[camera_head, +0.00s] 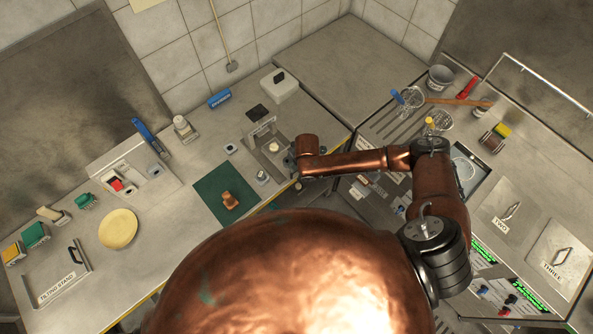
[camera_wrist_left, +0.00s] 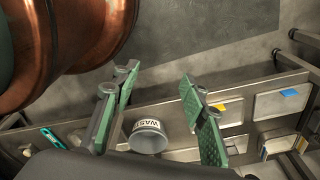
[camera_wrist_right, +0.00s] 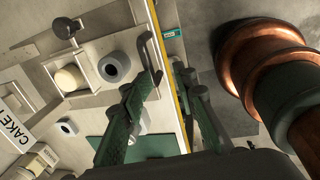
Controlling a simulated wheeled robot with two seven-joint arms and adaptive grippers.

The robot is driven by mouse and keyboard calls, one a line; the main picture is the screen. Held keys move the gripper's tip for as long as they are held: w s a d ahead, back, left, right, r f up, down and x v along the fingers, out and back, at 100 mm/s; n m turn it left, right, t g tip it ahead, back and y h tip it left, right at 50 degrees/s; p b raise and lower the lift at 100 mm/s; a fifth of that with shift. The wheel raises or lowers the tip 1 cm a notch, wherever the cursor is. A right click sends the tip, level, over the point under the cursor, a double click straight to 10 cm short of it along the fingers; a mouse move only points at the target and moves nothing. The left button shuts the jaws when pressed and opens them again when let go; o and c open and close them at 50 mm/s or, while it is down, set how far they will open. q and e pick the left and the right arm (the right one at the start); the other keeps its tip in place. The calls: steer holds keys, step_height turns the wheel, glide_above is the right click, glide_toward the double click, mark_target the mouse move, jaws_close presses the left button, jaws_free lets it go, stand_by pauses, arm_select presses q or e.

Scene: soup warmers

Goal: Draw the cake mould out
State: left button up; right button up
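A shallow metal holder (camera_head: 268,150) stands near the counter's inner edge, with a cream round piece (camera_head: 273,147) in it. In the right wrist view the holder (camera_wrist_right: 88,92) also has a dark grey ring (camera_wrist_right: 114,67) and a black-knobbed lever. A label reading "CAKE" (camera_wrist_right: 14,128) is beside it. I cannot tell for certain which part is the mould. A grey hooked handle (camera_wrist_right: 147,48) is at the holder's edge, near my right gripper's left fingertip. My right gripper (camera_wrist_right: 166,76) has its fingers apart, nothing clearly between them. My left gripper (camera_wrist_left: 158,82) is open and empty.
A green mat (camera_head: 212,198) with a brown block (camera_head: 230,201) lies left of the holder. A yellow plate (camera_head: 118,229) is further left. A yellow-striped counter edge runs beside my right gripper. A "WASTE" bin (camera_wrist_left: 148,137) stands below my left gripper.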

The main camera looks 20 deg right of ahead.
arm_select(q)
step_height(320, 180, up, 9)
steer(key=p, duration=0.9)
steer(key=shift+w+r, duration=0.15)
steer(key=shift+w, duration=0.2)
arm_select(e)
step_height(320, 180, up, 9)
steer(key=s, duration=0.1)
steer(key=shift+s+d+f, duration=0.2)
steer(key=shift+s+d, duration=0.05)
steer(key=shift+d, duration=0.05)
arm_select(q)
steer(key=shift+r, duration=0.25)
arm_select(e)
step_height(320, 180, up, 12)
steer(key=s, duration=0.2)
steer(key=shift+d, duration=0.45)
